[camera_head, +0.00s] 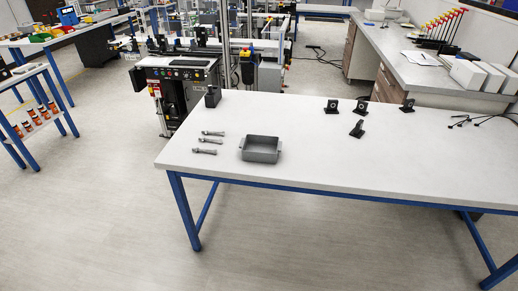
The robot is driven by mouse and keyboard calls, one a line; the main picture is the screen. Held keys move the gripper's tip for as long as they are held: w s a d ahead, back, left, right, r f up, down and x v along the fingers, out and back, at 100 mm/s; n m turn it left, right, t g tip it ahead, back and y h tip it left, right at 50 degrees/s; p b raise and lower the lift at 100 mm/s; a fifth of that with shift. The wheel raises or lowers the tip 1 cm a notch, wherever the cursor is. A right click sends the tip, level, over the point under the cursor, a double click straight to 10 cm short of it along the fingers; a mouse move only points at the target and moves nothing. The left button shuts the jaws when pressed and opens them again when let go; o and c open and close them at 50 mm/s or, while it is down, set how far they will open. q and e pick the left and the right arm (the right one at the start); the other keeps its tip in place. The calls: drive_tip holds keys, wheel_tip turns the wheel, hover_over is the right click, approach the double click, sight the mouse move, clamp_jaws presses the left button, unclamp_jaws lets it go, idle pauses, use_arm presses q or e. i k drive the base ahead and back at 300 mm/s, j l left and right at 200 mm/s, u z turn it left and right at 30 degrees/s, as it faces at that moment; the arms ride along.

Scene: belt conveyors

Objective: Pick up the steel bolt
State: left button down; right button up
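Several small grey metal bolts lie on the left part of the white table (330,160), one above the other in the picture. The far one (213,133), the middle one (210,141) and the near one (205,151) all lie flat and apart from each other. They look alike, and I cannot tell which is the steel bolt the task names. Neither of my grippers shows in the head view.
A grey open tray (261,149) stands right of the bolts and looks empty. A dark block (212,97) stands behind them. Black brackets (332,106) and cables (485,119) lie farther right. The table's front is clear. Machinery (178,85) stands behind.

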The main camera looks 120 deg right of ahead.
sight(196, 150)
drive_tip(key=z, duration=2.2)
drive_tip(key=l+z, duration=0.15)
drive_tip(key=z, duration=0.65)
drive_tip(key=i+z, duration=0.1)
drive_tip(key=z, duration=0.25)
drive_tip(key=i+l+z, duration=0.1)
drive_tip(key=i+l, duration=0.45)
drive_tip(key=i+l+u, duration=0.1)
drive_tip(key=u, duration=0.3)
drive_tip(key=i+l+u, duration=0.2)
drive_tip(key=u, duration=0.2)
drive_tip(key=i+l+u, duration=0.15)
drive_tip(key=u, duration=0.25)
drive_tip(key=l, duration=0.1)
